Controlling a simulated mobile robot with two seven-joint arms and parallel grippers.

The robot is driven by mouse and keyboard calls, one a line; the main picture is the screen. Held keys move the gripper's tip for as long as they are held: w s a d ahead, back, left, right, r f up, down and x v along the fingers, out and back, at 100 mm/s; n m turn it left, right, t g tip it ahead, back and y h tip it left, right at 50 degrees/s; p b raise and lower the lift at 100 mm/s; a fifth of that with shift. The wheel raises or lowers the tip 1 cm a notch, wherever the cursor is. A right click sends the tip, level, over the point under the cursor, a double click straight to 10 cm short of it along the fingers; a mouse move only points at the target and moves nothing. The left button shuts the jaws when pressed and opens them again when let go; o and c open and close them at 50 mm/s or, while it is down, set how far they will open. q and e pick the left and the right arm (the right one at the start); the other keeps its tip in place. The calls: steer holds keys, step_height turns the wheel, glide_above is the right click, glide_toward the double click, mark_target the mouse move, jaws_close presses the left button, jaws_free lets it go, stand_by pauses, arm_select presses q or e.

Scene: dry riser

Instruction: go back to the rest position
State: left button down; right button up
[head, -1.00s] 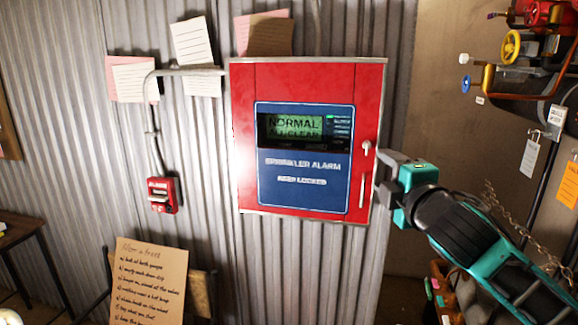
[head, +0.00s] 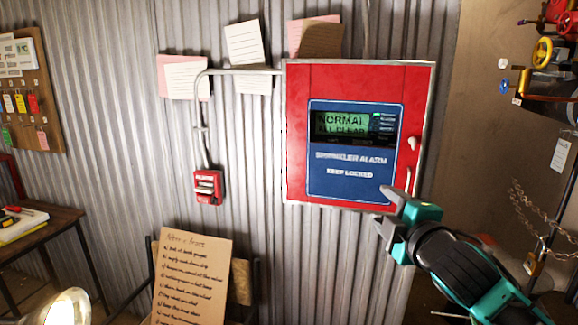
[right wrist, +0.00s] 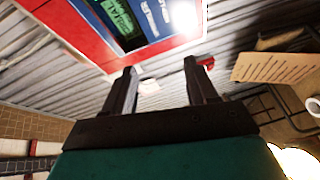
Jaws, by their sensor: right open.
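My right gripper (head: 388,207) is in front of the lower right corner of the red sprinkler alarm cabinet (head: 297,135). It is open and empty, with its two fingers apart in the right wrist view (right wrist: 163,88). The cabinet door is shut, and its display (head: 342,124) reads "NORMAL ALL CLEAR". The cabinet also shows at the top of the right wrist view (right wrist: 75,25). I cannot tell the exact gap between the fingers and the cabinet. My left gripper is not in view.
A red call point (head: 208,187) hangs on the corrugated wall left of the cabinet. A handwritten card (head: 193,280) stands below on a chair. A wooden table (head: 45,228) is at the left. Pipes with a yellow handwheel (head: 542,50) and a chain with padlock (head: 535,264) are at the right.

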steer(key=s+f+m+g, duration=0.1)
steer(key=s+f+m, duration=0.35)
steer(key=f, duration=0.45)
steer(key=s+a+f+m+g, duration=0.1)
steer(key=s+f+m+g, duration=0.15)
steer(key=s+f, duration=0.5)
steer(key=s+f+m+g, duration=0.1)
steer(key=s+f+m, duration=0.25)
steer(key=f, duration=0.75)
steer(key=s+d+f+m+g+h, duration=0.1)
steer(key=s+f+m, duration=0.4)
steer(key=s+f, duration=0.3)
steer(key=s, duration=0.2)
steer(key=shift+s, duration=0.4)
